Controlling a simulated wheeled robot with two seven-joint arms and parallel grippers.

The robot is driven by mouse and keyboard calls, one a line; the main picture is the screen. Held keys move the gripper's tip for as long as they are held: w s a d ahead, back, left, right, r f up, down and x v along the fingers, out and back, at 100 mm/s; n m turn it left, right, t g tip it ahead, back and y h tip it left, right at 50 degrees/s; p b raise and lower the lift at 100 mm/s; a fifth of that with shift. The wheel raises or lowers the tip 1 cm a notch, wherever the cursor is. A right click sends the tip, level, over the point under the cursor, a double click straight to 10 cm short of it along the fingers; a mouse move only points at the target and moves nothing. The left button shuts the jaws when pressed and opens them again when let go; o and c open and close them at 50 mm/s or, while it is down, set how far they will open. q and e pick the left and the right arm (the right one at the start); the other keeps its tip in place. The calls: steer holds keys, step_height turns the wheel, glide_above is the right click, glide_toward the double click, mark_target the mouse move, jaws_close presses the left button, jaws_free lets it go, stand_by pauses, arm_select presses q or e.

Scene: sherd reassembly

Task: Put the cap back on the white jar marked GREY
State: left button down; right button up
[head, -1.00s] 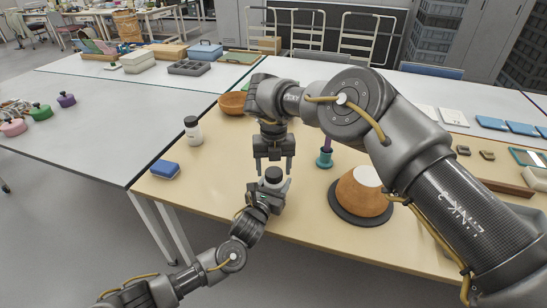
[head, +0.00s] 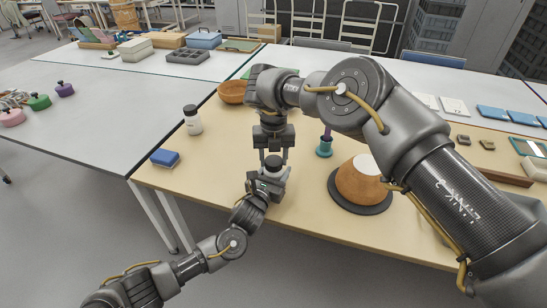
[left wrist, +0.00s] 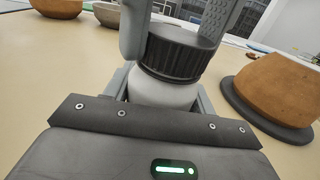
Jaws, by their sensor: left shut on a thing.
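My left gripper (head: 268,182) is shut on a white jar, whose body shows in the left wrist view (left wrist: 163,92). The ribbed black cap (head: 272,163) sits at the top of this jar; it also shows in the left wrist view (left wrist: 181,52). I see no clear gap under it, but cannot tell whether it is screwed down. My right gripper (head: 274,155) points down from above, with one finger on each side of the cap. I cannot tell whether they press on it. No lettering on the held jar is readable.
Another white jar with a dark cap (head: 193,120) and a blue block (head: 165,158) stand to the left. A brown pot on a dark disc (head: 362,186) and a teal-based purple item (head: 324,147) are to the right. A brown bowl (head: 233,92) is behind.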

steer(key=o, duration=0.5)
steer(key=shift+c, duration=0.2)
step_height(320, 180, up, 12)
stand_by(0.4)
arm_select(q)
steer(key=shift+c, duration=2.1)
jaws_free()
steer(key=v, duration=1)
steer(key=shift+s+a, duration=0.1)
steer(key=shift+s, duration=0.3)
arm_select(e)
steer(key=shift+r, duration=0.25)
